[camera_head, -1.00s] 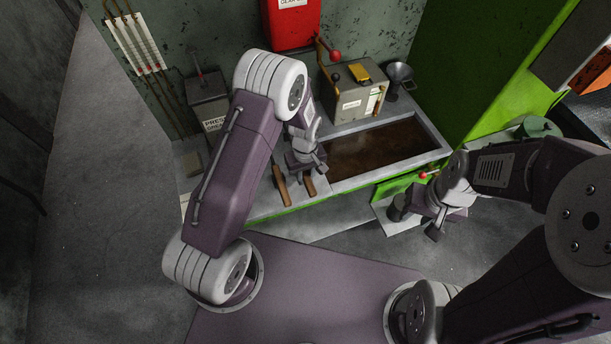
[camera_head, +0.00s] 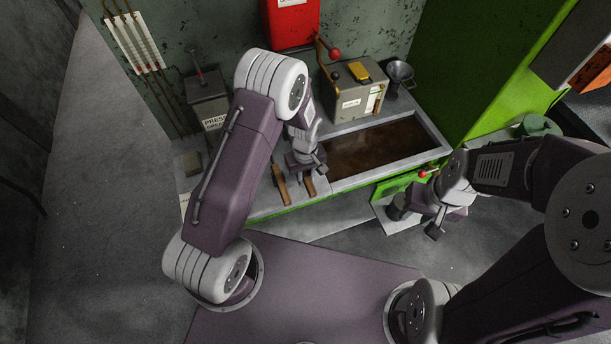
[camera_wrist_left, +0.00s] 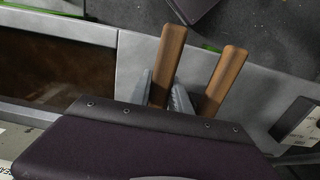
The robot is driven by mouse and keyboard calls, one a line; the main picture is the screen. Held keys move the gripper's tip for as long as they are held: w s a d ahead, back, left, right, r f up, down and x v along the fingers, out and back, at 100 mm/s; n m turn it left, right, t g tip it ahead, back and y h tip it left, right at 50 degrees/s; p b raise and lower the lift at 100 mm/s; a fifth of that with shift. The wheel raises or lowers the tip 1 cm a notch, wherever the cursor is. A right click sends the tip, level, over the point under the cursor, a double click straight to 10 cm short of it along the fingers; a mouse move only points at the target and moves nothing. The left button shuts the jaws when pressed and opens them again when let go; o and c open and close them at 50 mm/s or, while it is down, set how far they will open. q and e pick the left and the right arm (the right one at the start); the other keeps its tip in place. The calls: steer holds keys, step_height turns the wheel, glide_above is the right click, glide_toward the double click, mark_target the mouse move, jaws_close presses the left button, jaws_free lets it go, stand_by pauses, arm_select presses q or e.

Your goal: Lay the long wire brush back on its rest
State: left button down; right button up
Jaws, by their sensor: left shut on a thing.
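Two brown wooden handles stick out over the bench's front edge, side by side. My left gripper (camera_wrist_left: 163,95) has its two fingers around one wooden handle (camera_wrist_left: 168,60), the one nearer the trough, and is shut on it. This handle also shows in the head view (camera_head: 309,187) below my left gripper (camera_head: 308,168). The other wooden handle (camera_wrist_left: 223,79) lies just beside it, outside the fingers. The brush ends of both are hidden under my wrist, so I cannot tell which is the long one. The rest is not visible. My right gripper (camera_head: 436,224) is away from the bench top; its jaw opening is unclear.
A trough of brown liquid (camera_head: 380,147) is set into the bench to the right. Behind it stand a grey box with levers (camera_head: 358,103) and a funnel (camera_head: 400,75). A grey press box (camera_head: 207,98) stands at the back left. A green wall panel (camera_head: 480,80) bounds the right.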

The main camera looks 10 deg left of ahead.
arm_select(q)
steer(key=shift+f, duration=0.4)
steer(key=c, duration=1.1)
jaws_free()
step_height(320, 180, up, 9)
steer(key=shift+r+b, duration=0.1)
steer(key=shift+b, duration=0.75)
